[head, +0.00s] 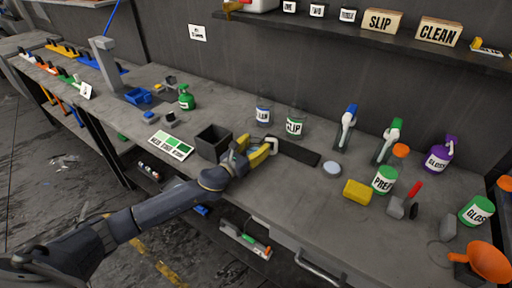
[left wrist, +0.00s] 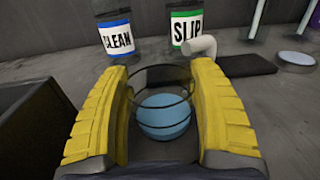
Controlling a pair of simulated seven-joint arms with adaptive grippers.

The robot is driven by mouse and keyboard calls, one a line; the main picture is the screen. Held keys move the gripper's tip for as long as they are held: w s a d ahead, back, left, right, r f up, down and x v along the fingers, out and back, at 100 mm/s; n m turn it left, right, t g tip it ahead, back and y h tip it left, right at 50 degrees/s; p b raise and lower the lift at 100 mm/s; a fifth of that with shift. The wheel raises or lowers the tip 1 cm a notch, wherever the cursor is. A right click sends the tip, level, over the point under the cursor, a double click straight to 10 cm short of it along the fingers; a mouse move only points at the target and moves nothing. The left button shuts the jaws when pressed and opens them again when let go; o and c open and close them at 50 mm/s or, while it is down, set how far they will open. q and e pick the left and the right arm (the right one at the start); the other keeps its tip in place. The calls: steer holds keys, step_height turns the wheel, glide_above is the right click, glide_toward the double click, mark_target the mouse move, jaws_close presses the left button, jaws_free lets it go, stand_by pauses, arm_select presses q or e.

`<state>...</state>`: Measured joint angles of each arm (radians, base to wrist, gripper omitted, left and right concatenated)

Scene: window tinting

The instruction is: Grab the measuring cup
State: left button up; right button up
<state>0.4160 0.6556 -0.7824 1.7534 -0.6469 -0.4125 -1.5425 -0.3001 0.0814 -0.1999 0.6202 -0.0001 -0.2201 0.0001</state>
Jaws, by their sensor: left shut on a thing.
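The measuring cup (left wrist: 163,118) is a clear round vessel with dark rings and a blue content or base inside. In the left wrist view it sits between the two yellow fingers of my left gripper (left wrist: 160,80), which is shut on it. A pale bent handle (left wrist: 203,45) shows just beyond the right finger. In the head view my left gripper (head: 252,150) is low over the bench, right of a dark open box, and its fingers mostly hide the cup. I cannot tell whether the cup touches the bench. My right gripper is not in view.
The dark box (head: 213,143) is close left of the gripper. Behind stand the CLEAN bottle (head: 263,115) and SLIP bottle (head: 294,125). A dark flat strip (head: 295,152) and a pale disc (head: 332,168) lie to the right, with a yellow sponge (head: 357,193) beyond.

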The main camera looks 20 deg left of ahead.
arm_select(q)
steer(key=shift+c, duration=0.8)
